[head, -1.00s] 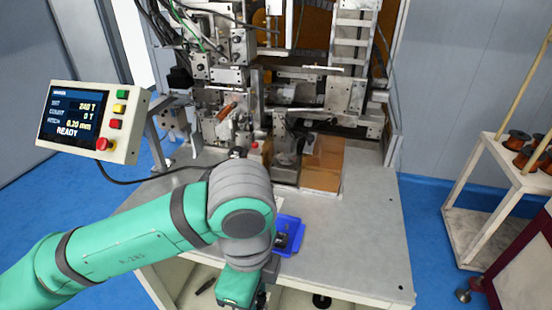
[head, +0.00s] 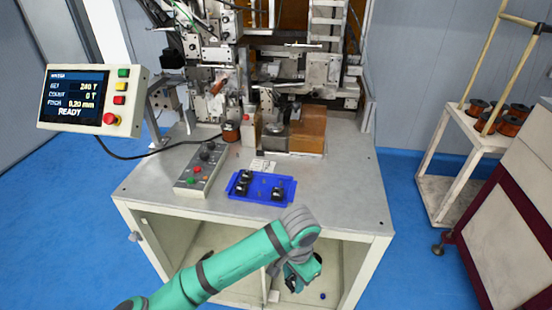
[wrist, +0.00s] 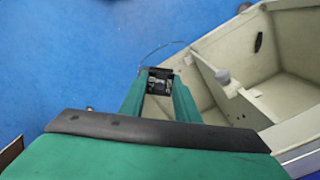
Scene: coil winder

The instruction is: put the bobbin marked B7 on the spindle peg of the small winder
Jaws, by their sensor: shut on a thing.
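My gripper (wrist: 157,92) is shut on a small black bobbin (wrist: 159,80), seen between its fingertips in the wrist view. Its marking is not readable. In the head view my gripper (head: 303,274) is low, in front of the open cabinet under the table. Several black bobbins with pale labels sit in a blue tray (head: 262,178) on the table; their labels are too small to read. The winding machine (head: 275,85) stands at the back of the table. I cannot make out the small winder's spindle peg for certain.
A control box (head: 201,168) stands left of the tray, with a copper spool (head: 231,131) behind it. A brown block (head: 308,130) sits at the back. The display panel (head: 93,100) reads READY. A cart with copper spools (head: 510,120) stands right. The table's right front is clear.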

